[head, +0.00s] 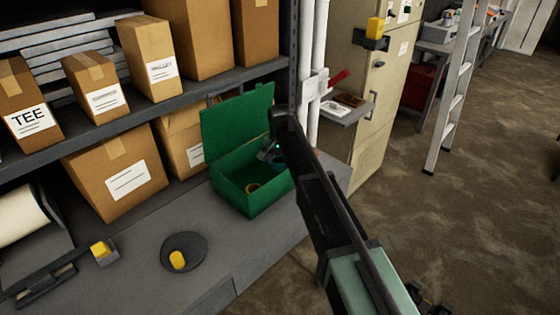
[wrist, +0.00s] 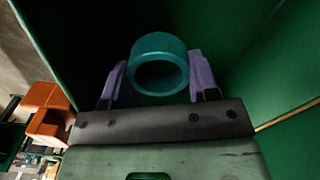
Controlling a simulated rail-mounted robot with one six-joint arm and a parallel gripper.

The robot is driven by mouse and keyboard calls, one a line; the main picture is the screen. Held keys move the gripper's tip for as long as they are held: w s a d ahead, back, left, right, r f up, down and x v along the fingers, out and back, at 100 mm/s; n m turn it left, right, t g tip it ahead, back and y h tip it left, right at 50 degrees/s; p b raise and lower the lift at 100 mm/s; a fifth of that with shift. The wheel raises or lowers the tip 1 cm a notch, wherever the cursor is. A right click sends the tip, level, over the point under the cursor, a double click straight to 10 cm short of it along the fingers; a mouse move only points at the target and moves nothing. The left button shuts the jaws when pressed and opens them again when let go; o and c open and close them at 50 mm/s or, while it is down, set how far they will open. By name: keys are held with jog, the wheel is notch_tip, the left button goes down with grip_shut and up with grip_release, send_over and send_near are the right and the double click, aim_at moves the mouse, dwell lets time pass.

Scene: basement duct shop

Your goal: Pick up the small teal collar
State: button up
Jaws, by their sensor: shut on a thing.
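The small teal collar (wrist: 158,43) is a short ring with an open bore, seen in the wrist view between the two purple fingers. My gripper (wrist: 157,70) is shut on it, one finger on each side. Dark green walls surround them. In the head view my gripper (head: 268,154) reaches into the open green box (head: 236,195) on the bench. The collar cannot be made out clearly there, and my arm hides the box's right side.
The box's lid (head: 237,118) stands raised at the back. A dark round dish (head: 198,246) with a yellow piece sits to the front left. Cardboard cartons (head: 118,173) stand behind. Orange objects (wrist: 45,115) show at the wrist view's left.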

notch_tip(320, 180, up, 15)
jog(key=p, duration=1.2)
jog(key=shift+p, duration=0.4)
